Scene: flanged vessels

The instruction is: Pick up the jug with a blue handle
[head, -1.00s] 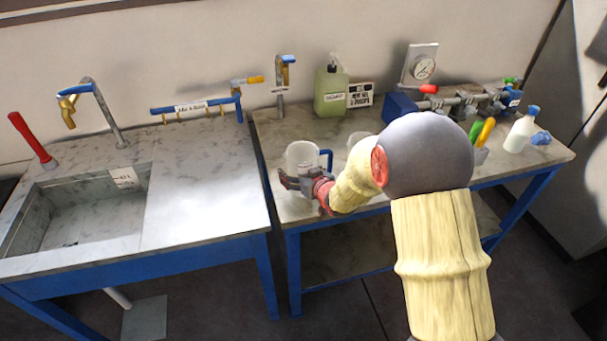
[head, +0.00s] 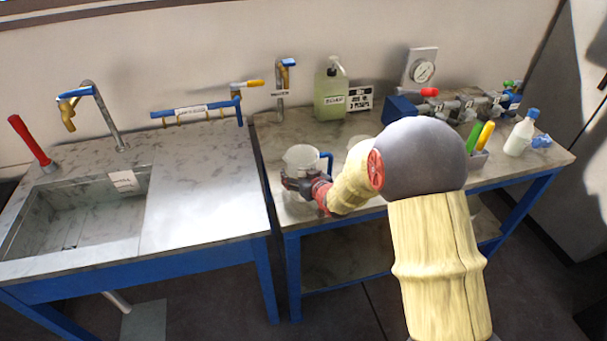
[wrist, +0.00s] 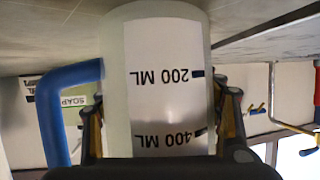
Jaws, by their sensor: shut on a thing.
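The jug (head: 303,158) is a clear, whitish vessel with a blue handle (head: 328,160) on its right side, at the front left of the right-hand bench. My gripper (head: 302,184) is shut on the jug's body from the front, below the rim. In the wrist view the jug (wrist: 165,60) fills the middle, upside down in the picture, with 200 ML and 400 ML marks. The fingers lie on both sides of its wall, and the blue handle (wrist: 50,115) is outside them at the left. I cannot tell whether the jug's base touches the bench.
Another clear vessel (head: 357,146) stands just right of the jug, partly behind my arm. A soap bottle (head: 331,95), a tap (head: 281,90) and a sign stand behind. Left is a sink bench (head: 200,190) with a gap between benches.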

